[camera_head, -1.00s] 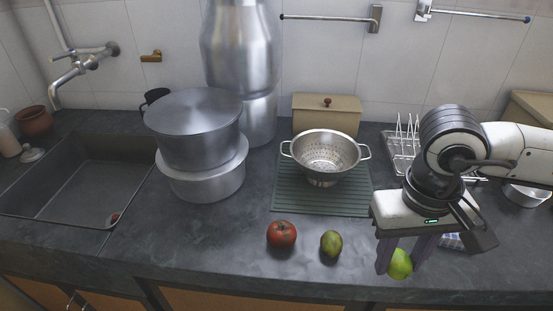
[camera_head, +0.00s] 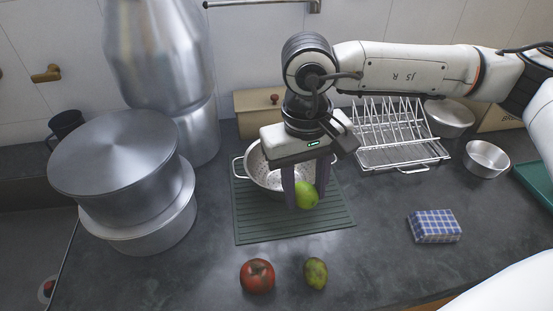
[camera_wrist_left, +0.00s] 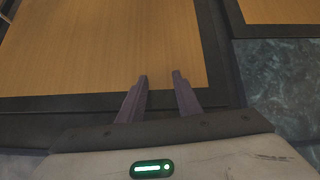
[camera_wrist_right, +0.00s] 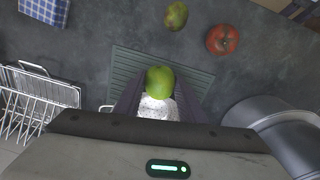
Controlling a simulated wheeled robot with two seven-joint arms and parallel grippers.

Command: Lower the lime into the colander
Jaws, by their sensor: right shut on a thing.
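The green lime (camera_head: 307,196) is held between the fingers of my right gripper (camera_head: 306,201), which is shut on it. In the right wrist view the lime (camera_wrist_right: 160,80) sits between the fingertips. The steel colander (camera_head: 257,170) stands on a green ribbed mat (camera_head: 260,226), partly hidden behind the gripper. In the head view the lime overlaps the colander's right front side; its exact height is unclear. In the right wrist view the colander (camera_wrist_right: 157,108) shows just beside the lime, between the fingers. My left gripper (camera_wrist_left: 160,74) is empty, fingers apart, facing wooden cabinet fronts.
A tomato (camera_head: 257,276) and a mottled green fruit (camera_head: 315,273) lie in front of the mat. Stacked pots (camera_head: 120,160) stand left. A dish rack (camera_head: 400,140), steel bowl (camera_head: 486,158) and checked cloth (camera_head: 435,226) are right. The counter between mat and cloth is clear.

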